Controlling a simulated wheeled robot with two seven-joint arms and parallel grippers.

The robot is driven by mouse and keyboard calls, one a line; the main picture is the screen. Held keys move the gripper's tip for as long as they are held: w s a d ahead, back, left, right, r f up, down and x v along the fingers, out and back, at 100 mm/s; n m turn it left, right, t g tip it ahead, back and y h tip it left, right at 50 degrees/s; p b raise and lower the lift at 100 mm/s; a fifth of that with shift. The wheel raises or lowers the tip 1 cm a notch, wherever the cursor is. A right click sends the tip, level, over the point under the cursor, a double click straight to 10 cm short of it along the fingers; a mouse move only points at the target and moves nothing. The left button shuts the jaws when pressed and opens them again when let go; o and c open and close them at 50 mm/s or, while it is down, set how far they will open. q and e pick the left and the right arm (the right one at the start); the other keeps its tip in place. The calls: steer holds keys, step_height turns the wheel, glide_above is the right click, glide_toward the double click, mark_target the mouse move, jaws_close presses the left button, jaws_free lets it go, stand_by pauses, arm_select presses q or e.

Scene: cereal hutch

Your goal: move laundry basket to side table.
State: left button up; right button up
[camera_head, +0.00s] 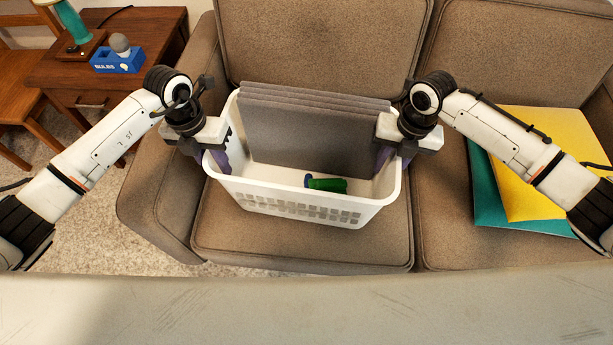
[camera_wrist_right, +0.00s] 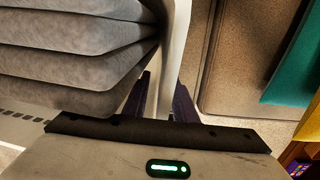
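A white laundry basket (camera_head: 290,203) is upright at the left seat of the brown sofa; whether it rests there is unclear. It holds folded grey cloths (camera_head: 310,130) and a green item (camera_head: 326,185). My left gripper (camera_head: 215,158) is at the basket's left end, a purple finger against the wall; its grip is largely hidden. My right gripper (camera_head: 385,158) is at the right end. In the right wrist view its fingers (camera_wrist_right: 166,100) stand on both sides of the white wall, close against it. The wooden side table (camera_head: 160,22) is at the upper left.
A blue box (camera_head: 117,62) with a grey-topped object and a teal lamp (camera_head: 76,25) occupy the side table's front and left. The sofa's left armrest (camera_head: 160,185) lies between basket and table. Yellow (camera_head: 535,150) and teal (camera_head: 487,195) cushions lie on the right seat.

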arm_select(q)
jaws_close()
arm_select(e)
jaws_close()
arm_select(q)
steer(key=shift+w+r, duration=0.1)
steer(key=shift+w, duration=0.05)
arm_select(e)
steer(key=shift+w+r, duration=0.1)
stand_by(1.0)
